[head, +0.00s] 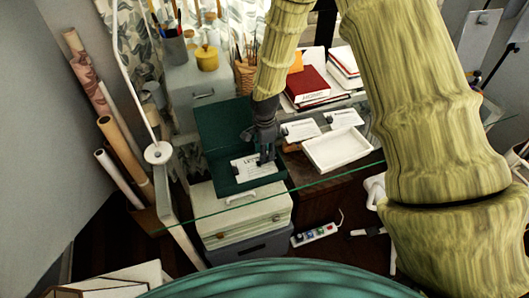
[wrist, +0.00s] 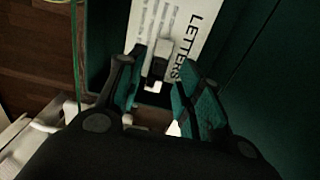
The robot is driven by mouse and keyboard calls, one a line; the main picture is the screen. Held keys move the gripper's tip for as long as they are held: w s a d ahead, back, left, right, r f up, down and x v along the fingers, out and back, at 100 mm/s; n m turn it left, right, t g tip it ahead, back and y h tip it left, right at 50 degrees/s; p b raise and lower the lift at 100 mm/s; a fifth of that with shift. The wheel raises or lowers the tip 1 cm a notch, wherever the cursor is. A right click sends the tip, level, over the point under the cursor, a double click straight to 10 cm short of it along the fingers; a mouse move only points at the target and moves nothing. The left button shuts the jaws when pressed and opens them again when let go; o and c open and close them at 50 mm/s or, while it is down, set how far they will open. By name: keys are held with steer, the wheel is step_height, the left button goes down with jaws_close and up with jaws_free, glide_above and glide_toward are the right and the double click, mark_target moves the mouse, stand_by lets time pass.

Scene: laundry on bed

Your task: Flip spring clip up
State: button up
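A small black-and-grey clip-like piece, which looks like the spring clip (wrist: 158,68), lies against a white card marked LETTERS (wrist: 186,35) in the wrist view. The card also shows in the head view (head: 248,169), lying in an open dark green box (head: 222,122). My gripper (wrist: 158,80) points down into the box. Its two teal-padded fingers are apart, one on each side of the clip, with a gap visible between them. I cannot tell whether either finger touches the clip. In the head view my gripper (head: 265,153) hides the clip.
A white tray (head: 343,165) and white cards (head: 300,130) lie right of the box. Red books (head: 310,83) and a yellow pot (head: 207,59) stand behind. A glass edge (head: 320,182) runs in front. Rolled papers (head: 122,140) stand at left.

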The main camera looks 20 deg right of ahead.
steer(key=shift+f, duration=0.95)
jaws_close()
